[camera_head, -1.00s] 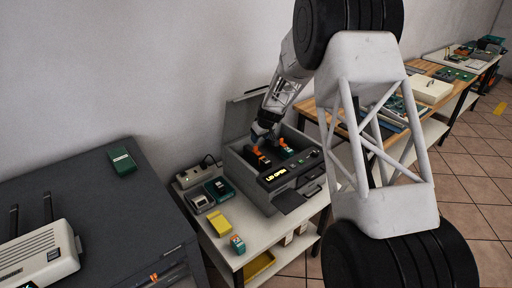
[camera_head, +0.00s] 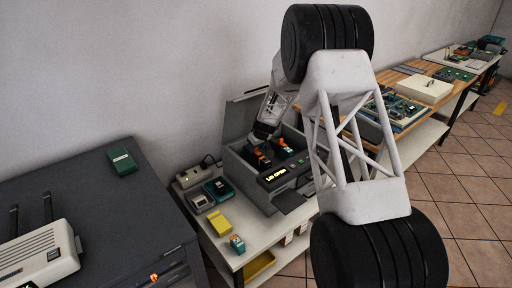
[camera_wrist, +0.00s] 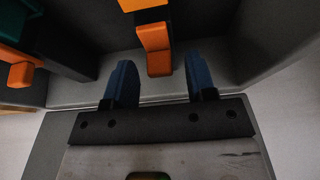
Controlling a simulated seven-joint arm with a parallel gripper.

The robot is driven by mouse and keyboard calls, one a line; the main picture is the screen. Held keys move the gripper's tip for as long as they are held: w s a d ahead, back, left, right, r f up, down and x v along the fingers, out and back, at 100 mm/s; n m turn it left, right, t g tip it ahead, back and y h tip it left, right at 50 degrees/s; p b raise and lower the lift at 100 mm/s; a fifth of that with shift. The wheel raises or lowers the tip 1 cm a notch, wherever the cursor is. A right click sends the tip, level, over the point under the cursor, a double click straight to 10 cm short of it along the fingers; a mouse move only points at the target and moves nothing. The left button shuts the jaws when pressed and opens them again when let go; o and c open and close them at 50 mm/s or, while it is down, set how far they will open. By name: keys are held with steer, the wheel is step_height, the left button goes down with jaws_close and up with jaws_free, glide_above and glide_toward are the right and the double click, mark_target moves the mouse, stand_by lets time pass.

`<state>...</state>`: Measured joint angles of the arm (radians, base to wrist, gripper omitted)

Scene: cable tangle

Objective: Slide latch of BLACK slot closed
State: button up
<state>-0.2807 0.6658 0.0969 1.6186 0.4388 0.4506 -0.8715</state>
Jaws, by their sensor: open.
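The grey box (camera_head: 240,165) stands open on the white table, its lid raised at the back. Inside is a dark slot with an orange latch (camera_head: 262,160). A second orange latch (camera_head: 281,143) belongs to the teal slot. In the wrist view the orange latch (camera_wrist: 155,50) of the dark slot lies ahead of and between my two blue fingers. My gripper (camera_wrist: 161,82) is open, with visible gaps on both sides of this latch. The teal slot's latch (camera_wrist: 20,75) is at the left. The upper end of the dark slot is cut off by the frame.
The box's front panel display (camera_head: 277,175) reads "LID OPEN". The box walls (camera_wrist: 265,60) stand close around my fingers. A power strip (camera_head: 197,172), a yellow block (camera_head: 220,222) and small teal modules lie left of the box. A dark cabinet (camera_head: 100,215) stands further left.

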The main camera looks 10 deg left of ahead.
steer(key=shift+c, duration=0.5)
jaws_close()
steer(key=shift+s+d, duration=1)
steer(key=shift+o, duration=0.5)
jaws_free()
